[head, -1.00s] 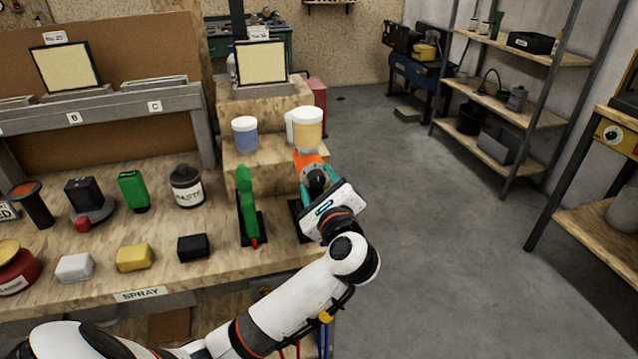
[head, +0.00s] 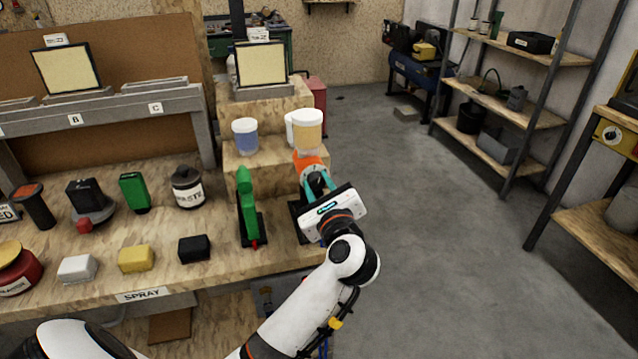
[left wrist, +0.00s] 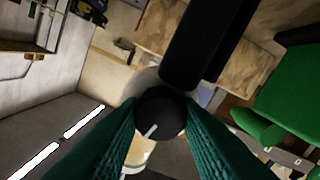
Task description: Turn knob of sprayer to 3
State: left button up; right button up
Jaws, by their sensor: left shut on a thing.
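The orange sprayer (head: 306,163) stands at the right end of the bench, and a cream cup (head: 308,131) shows directly above it. Its dark round knob (left wrist: 160,112) is in the middle of the left wrist view, with a white pointer line slanting toward the lower left. I cannot read any numbers around it. My left gripper (head: 318,186) is at the sprayer's near side. Its teal fingers are shut on the knob, one on each side, as the left wrist view (left wrist: 160,128) shows. My right gripper is not in view.
A green sprayer (head: 246,205) stands close to the left of my gripper. Black (head: 194,248), yellow (head: 136,258) and white (head: 77,268) blocks lie along the front edge of the bench (head: 215,272). The floor on the right is clear.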

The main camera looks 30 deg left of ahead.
pick_arm(q)
jog(key=m+p, duration=0.4)
jog(key=m, duration=0.1)
jog(key=shift+r+m+p, duration=0.15)
jog(key=shift+m+p, duration=0.15)
jog(key=m+p, duration=0.2)
jog(key=m, duration=0.1)
jog(key=shift+p, duration=0.4)
jog(key=shift+m+p, duration=0.3)
jog(key=shift+m, duration=0.1)
jog(key=shift+f, duration=0.2)
jog(key=o, duration=1)
jog(key=shift+d, duration=0.15)
